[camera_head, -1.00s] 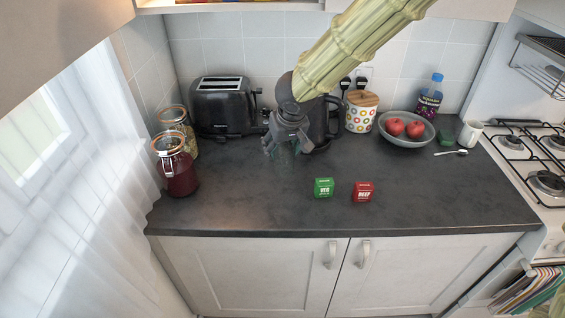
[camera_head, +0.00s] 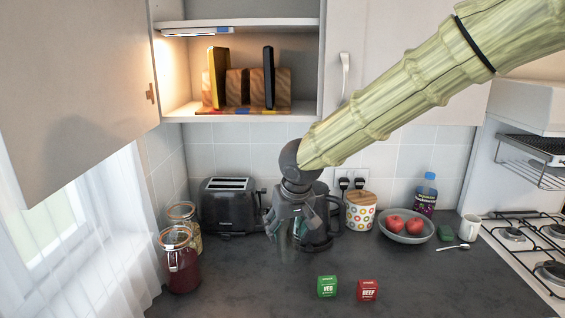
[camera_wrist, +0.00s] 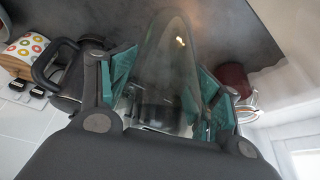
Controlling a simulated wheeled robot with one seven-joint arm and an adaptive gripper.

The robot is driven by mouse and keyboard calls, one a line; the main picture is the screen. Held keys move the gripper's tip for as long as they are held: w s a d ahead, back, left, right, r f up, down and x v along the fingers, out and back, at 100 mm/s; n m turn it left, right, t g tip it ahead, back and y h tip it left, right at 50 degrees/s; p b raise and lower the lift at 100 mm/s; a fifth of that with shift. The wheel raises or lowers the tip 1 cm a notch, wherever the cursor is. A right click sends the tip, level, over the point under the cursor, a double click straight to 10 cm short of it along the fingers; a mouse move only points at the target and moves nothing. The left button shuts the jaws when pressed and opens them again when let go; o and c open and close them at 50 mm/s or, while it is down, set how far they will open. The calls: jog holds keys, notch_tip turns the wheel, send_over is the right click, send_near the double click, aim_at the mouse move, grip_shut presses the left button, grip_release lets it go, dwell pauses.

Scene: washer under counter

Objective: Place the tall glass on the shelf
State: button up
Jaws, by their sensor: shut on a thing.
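My gripper (camera_head: 290,232) is shut on the tall glass, a clear, see-through tumbler. The glass (camera_wrist: 165,75) shows between the two teal finger pads in the wrist view. In the head view the glass (camera_head: 288,248) is faint, hanging below the fingers above the worktop, in front of the kettle. The shelf (camera_head: 190,108) is the lit, open cupboard bay at the upper left, above and left of my gripper. It holds a wooden rack (camera_head: 237,88) with a yellow book and a dark book. The cupboard's upper board also shows.
An open cupboard door (camera_head: 80,90) is left of the shelf. A toaster (camera_head: 228,207), black kettle (camera_head: 318,220), patterned canister (camera_head: 360,212), fruit bowl (camera_head: 405,235) and glass jars (camera_head: 182,262) line the worktop. Green (camera_head: 327,287) and red (camera_head: 368,290) boxes stand in front. The shelf's right end is clear.

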aim_at(292, 240)
jog(key=shift+s+d+f, duration=0.45)
jog(key=shift+s+d, duration=0.05)
jog(key=shift+d, duration=0.05)
jog(key=shift+w+d+f+m, duration=0.1)
jog(key=shift+f+m, duration=0.05)
jog(key=shift+f, duration=0.3)
jog(key=shift+w+f+m, duration=0.1)
jog(key=shift+f+m, duration=0.05)
jog(key=shift+f, duration=0.65)
jog(key=d+f+m, duration=0.1)
jog(key=d+f, duration=0.1)
jog(key=d+f+m+h, duration=0.1)
jog(key=d+f, duration=0.1)
jog(key=s+d+f+m, duration=0.1)
jog(key=d+f, duration=0.1)
jog(key=f, duration=0.1)
jog(key=shift+d, duration=0.4)
jog(key=shift+s+d+f+m+h, duration=0.1)
jog(key=shift+d+f+m+h, duration=0.35)
jog(key=shift+d, duration=1.15)
jog(key=shift+s+d+f+m+h, duration=0.15)
jog(key=shift+d+f+m, duration=0.55)
jog(key=shift+d, duration=0.9)
jog(key=shift+d+f+m+h, duration=0.3)
jog(key=shift+d+f+m, duration=0.3)
jog(key=shift+d, duration=1)
